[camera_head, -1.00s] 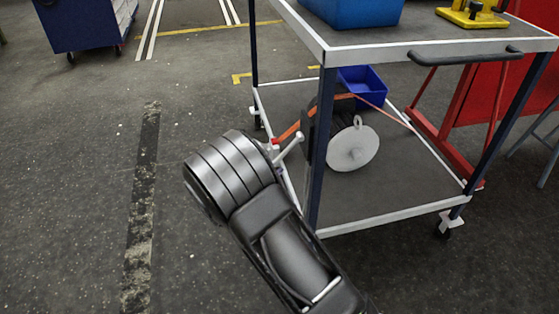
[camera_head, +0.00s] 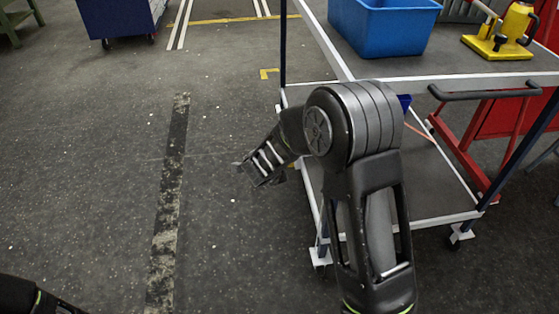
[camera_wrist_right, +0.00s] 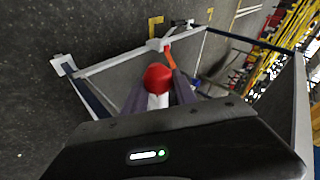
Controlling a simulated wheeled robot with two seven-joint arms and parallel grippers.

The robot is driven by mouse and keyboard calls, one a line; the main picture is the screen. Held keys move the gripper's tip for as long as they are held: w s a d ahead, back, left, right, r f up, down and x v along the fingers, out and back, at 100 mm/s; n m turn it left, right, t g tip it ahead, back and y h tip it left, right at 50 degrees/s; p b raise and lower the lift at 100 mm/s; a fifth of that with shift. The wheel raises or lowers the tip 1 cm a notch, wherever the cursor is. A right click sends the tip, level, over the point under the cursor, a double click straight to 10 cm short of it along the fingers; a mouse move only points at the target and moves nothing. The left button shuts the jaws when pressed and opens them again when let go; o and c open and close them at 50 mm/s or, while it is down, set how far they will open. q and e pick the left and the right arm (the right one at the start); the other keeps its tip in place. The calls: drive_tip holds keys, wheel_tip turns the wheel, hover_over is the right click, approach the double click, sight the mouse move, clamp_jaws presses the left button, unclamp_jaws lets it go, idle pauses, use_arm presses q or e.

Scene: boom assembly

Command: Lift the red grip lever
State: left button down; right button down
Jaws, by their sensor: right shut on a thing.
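The red grip lever shows in the right wrist view as a round red knob (camera_wrist_right: 157,76) on a short white stem. My right gripper (camera_wrist_right: 160,82) has one grey finger on each side of the stem and is shut on the lever. An orange piece (camera_wrist_right: 169,56) lies just beyond the knob. In the head view my right arm covers the lower shelf area, and I cannot make out the lever or the right fingertips. A bit of my left arm shows at the bottom left corner, but its gripper is not in view.
A cart (camera_head: 462,80) with white-edged shelves and a dark handle (camera_head: 485,92) stands at the right. A blue bin (camera_head: 383,28) and a yellow tool (camera_head: 497,45) rest on its top. A red frame (camera_head: 468,160) stands behind. The floor (camera_head: 90,170) at the left is clear.

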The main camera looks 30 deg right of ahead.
drive_tip(key=shift+a+r, duration=0.15)
drive_tip(key=c, duration=1)
unclamp_jaws()
drive_tip(key=shift+r, duration=0.1)
drive_tip(key=p+v, duration=0.2)
drive_tip(key=v, duration=0.5)
drive_tip(key=shift+s+r, duration=0.2)
drive_tip(key=shift+s, duration=0.05)
drive_tip(key=shift+a, duration=0.15)
